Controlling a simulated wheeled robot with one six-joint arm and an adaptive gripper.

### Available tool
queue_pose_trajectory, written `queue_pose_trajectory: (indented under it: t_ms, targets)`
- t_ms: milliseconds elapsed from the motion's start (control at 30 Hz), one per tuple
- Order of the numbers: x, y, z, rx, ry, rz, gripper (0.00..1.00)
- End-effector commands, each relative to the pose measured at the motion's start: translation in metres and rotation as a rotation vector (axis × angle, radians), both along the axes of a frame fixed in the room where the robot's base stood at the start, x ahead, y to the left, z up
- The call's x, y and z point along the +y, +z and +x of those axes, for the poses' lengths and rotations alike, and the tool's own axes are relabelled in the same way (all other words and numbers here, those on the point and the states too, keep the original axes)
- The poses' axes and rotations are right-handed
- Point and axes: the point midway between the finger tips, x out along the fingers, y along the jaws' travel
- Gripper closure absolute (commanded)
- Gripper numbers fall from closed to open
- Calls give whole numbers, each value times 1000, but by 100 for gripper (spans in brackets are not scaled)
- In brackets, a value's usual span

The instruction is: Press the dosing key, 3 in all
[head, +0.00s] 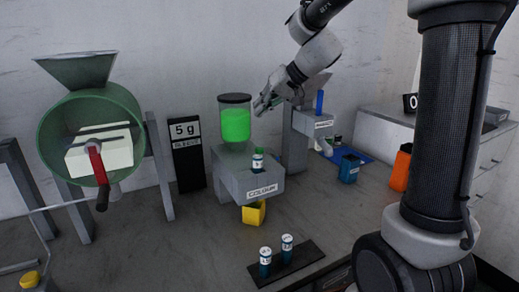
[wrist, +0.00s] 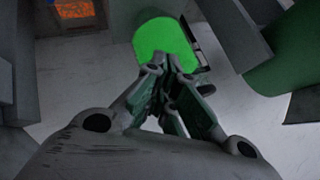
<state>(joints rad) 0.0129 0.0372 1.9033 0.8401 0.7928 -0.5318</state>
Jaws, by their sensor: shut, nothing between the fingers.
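The grey dosing unit labelled COLOUR (head: 232,182) stands mid-table with a jar of bright green material (head: 235,124) on it. A small dark cylinder with a green top and white label (head: 258,160) is upright at its front; I cannot tell whether this is the dosing key. My gripper (head: 262,104) is shut and empty, beside and right of the jar's upper part, above the unit. In the wrist view the closed fingertips (wrist: 166,72) overlap the green jar (wrist: 164,45). No contact with a key shows.
A yellow cup (head: 254,213) sits below the unit's front. A black sign reads 5 g (head: 186,130). Two labelled bottles stand on a dark tray (head: 300,268). A second dosing unit with a blue post (head: 320,102) is right; a green drum (head: 50,120) is left.

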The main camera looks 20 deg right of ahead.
Motion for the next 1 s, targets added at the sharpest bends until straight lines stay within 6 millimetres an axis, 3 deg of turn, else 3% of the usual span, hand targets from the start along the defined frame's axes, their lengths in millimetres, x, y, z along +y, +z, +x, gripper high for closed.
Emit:
queue_pose_trajectory:
  t_ms: [233, 700, 1000]
  targets:
    - [0, -13, 0, 1, -1, 1, 100]
    - [0, -76, 0, 3, 0, 1, 100]
    - [0, -88, 0, -1, 0, 0, 100]
